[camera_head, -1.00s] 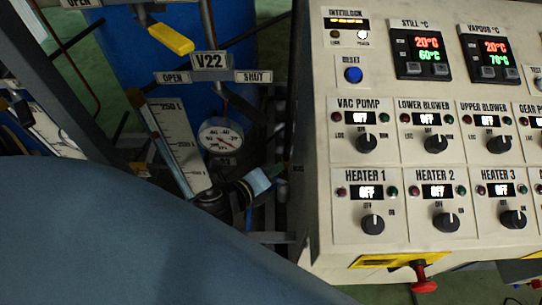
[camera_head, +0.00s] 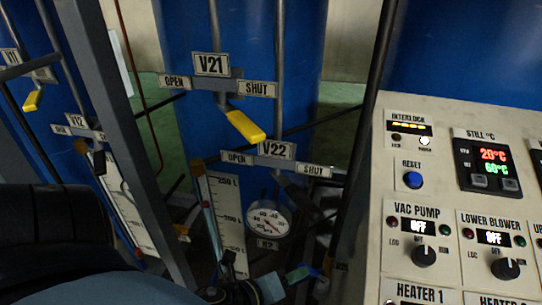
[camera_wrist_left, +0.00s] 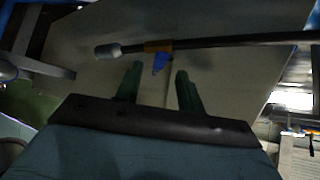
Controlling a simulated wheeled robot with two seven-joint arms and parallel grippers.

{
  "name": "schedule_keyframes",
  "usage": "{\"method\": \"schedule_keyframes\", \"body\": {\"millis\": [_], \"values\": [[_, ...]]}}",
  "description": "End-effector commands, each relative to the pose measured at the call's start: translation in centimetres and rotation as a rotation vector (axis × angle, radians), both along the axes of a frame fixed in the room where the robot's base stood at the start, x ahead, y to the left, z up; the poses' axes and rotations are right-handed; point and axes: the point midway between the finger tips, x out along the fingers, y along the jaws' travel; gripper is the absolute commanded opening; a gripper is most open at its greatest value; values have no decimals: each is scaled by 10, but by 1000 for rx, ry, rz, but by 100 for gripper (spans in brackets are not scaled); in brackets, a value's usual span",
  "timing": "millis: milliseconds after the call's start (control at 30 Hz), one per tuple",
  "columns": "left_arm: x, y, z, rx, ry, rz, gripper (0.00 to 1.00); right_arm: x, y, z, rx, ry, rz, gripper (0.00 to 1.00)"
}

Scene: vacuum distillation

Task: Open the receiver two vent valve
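The V22 plate (camera_head: 276,150) has an OPEN tag (camera_head: 237,158) on its left and a SHUT tag (camera_head: 313,170) on its right. Its handle is hard to make out. Above it, the V21 plate (camera_head: 211,64) has a yellow lever (camera_head: 245,126) angled down and right, towards the SHUT side (camera_head: 257,89). My right gripper is not in view.
The control console (camera_head: 455,190) stands at the right. A pressure gauge (camera_head: 268,222) and level scale (camera_head: 228,215) sit below V22. A grey upright post (camera_head: 125,135) stands left, with V12 (camera_head: 76,121) beyond it.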

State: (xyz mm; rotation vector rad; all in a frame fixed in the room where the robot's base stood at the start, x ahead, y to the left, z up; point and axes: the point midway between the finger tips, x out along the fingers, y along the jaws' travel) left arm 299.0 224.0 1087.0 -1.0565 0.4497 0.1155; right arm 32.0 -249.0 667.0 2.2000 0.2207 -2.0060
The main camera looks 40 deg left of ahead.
Motion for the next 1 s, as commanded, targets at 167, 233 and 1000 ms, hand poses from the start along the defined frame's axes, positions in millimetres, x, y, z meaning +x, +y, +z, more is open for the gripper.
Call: {"method": "schedule_keyframes", "body": {"millis": [167,233,1000], "values": [[-27,3,11,0,3,-1,38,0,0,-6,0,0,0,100],[-35,5,14,-1,4,0,38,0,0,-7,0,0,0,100],[-55,12,7,4,32,11,17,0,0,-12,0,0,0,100]]}}
